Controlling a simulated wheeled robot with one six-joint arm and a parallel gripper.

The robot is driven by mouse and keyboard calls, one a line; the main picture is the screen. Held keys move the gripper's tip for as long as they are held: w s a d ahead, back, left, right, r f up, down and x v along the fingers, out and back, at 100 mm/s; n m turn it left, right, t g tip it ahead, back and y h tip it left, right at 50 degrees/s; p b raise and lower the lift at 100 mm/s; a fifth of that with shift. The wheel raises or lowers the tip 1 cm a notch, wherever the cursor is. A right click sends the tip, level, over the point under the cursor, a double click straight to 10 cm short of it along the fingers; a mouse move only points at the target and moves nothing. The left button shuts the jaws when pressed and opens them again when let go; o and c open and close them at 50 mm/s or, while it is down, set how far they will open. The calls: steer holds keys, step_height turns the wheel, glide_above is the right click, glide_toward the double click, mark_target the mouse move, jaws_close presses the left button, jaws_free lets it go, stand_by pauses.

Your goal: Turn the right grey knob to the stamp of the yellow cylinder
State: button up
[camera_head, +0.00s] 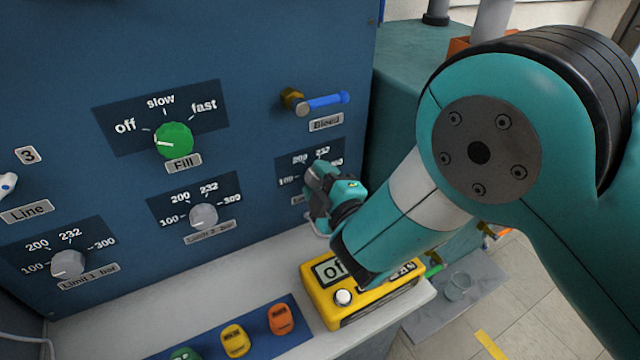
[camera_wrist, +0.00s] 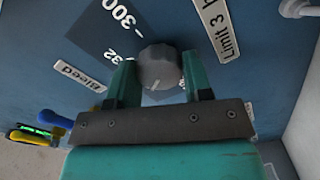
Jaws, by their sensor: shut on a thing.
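The right grey knob (camera_wrist: 158,68), beside the "Limit 3" label, sits between the two fingers of my gripper (camera_wrist: 158,75) in the wrist view. The fingers are shut on its sides. A pale pointer line shows on the lower part of its face in that view. In the head view, my gripper (camera_head: 325,192) covers this knob; 100, 200 and 232 show around it on its dark scale plate (camera_head: 290,172). A yellow rounded piece (camera_head: 235,340) with small unreadable lettering lies on a blue strip. I cannot identify a yellow cylinder for certain.
The blue panel also has two grey knobs, Limit 1 (camera_head: 68,264) and Limit 2 (camera_head: 204,216), a green Fill knob (camera_head: 174,140) and a blue-handled Bleed valve (camera_head: 318,102). A yellow display box (camera_head: 345,312) stands on the ledge below my arm.

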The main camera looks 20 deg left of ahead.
steer(key=shift+s, duration=0.1)
stand_by(0.3)
steer(key=o, duration=0.9)
steer(key=shift+a, duration=0.1)
